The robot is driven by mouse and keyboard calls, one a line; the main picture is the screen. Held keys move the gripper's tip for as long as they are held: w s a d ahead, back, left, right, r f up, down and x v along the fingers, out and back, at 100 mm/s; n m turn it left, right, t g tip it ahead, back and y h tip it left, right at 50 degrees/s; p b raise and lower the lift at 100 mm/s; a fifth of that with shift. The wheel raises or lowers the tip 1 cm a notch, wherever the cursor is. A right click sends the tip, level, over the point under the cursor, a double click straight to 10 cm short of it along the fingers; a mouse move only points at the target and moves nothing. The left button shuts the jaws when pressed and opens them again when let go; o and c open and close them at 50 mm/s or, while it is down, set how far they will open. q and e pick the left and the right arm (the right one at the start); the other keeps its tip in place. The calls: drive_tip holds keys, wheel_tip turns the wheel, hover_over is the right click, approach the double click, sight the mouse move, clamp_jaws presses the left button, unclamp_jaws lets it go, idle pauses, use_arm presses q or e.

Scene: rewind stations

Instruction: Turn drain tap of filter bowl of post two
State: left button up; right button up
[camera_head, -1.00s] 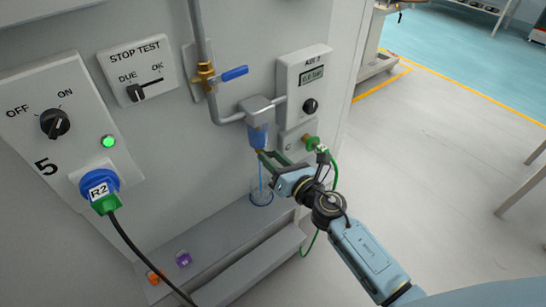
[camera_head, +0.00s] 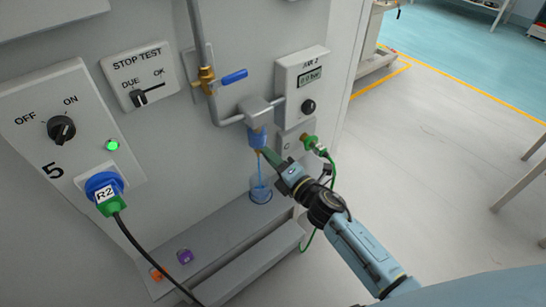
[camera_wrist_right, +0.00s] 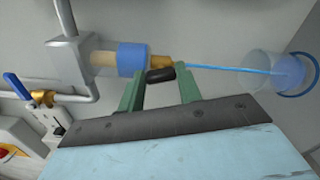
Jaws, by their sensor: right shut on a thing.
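The filter bowl (camera_head: 257,138) hangs under a grey filter head (camera_head: 257,110) on the wall pipe; its blue body also shows in the right wrist view (camera_wrist_right: 132,59). Its brass drain (camera_wrist_right: 160,61) has a small black tap handle (camera_wrist_right: 161,74). My right gripper (camera_head: 265,155) is at the bottom of the bowl. In the wrist view its green fingers stand on both sides of the black handle, shut on it. A blue stream runs from the drain into a clear cup (camera_head: 260,190) on the ledge. My left gripper is not in view.
A brass valve with a blue lever (camera_head: 234,77) sits left of the bowl. A panel with a display and black knob (camera_head: 308,106) is at right, above a green connector and cable (camera_head: 314,145). Purple (camera_head: 185,256) and orange small blocks lie on the ledge. Open floor lies right.

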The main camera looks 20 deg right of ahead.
drive_tip(key=shift+m, duration=0.6)
drive_tip(key=o, duration=1)
drive_tip(key=v, duration=1.3)
drive_tip(key=shift+s+p, duration=0.2)
drive_tip(key=shift+p, duration=0.1)
